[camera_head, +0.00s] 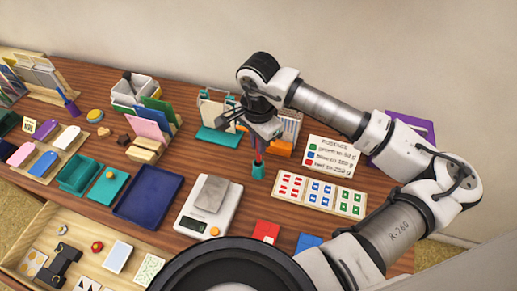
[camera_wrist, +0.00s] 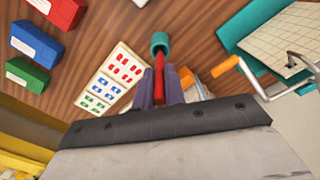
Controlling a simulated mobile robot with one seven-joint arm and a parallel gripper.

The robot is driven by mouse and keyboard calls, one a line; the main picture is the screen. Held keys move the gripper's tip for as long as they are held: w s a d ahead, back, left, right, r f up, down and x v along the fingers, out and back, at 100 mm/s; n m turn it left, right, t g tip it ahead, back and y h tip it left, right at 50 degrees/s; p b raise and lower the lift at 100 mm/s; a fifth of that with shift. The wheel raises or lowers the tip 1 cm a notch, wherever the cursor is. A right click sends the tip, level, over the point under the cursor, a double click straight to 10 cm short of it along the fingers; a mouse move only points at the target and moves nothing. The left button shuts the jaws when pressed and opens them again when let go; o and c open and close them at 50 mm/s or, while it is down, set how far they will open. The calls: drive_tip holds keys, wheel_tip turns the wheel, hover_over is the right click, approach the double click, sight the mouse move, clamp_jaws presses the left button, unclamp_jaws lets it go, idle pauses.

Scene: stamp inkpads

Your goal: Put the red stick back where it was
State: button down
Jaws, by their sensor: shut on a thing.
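My gripper (camera_wrist: 160,88) is shut on the red stick (camera_wrist: 159,66), which points down between the fingers. In the head view the red stick (camera_head: 258,157) stands roughly upright under my gripper (camera_head: 259,143). Its lower end is at a small teal holder (camera_head: 258,171), which also shows in the wrist view (camera_wrist: 160,42). The stick's tip appears to be at or in the holder's opening; I cannot tell how deep. The upper part of the stick is hidden by the fingers.
A card of red, blue and green marks (camera_head: 319,195) lies right of the holder, with a sign (camera_head: 331,157) behind it. A scale (camera_head: 208,207) is at the front left. A teal-based rack (camera_head: 213,137) and an orange block (camera_head: 281,147) stand close behind.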

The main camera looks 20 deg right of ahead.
sight(259, 161)
wheel_tip(259, 161, down, 4)
drive_tip(key=shift+f+p, duration=0.25)
drive_tip(key=shift+p, duration=0.2)
drive_tip(key=shift+f, duration=0.1)
drive_tip(key=shift+f+b, duration=0.25)
drive_tip(key=shift+b, duration=0.2)
drive_tip(key=c, duration=1.5)
unclamp_jaws()
drive_tip(key=shift+r, duration=0.1)
drive_tip(key=shift+r+p, duration=0.3)
drive_tip(key=shift+p, duration=0.25)
drive_tip(key=shift+r+b, duration=0.35)
wheel_tip(259, 161, up, 11)
drive_tip(key=shift+b, duration=1)
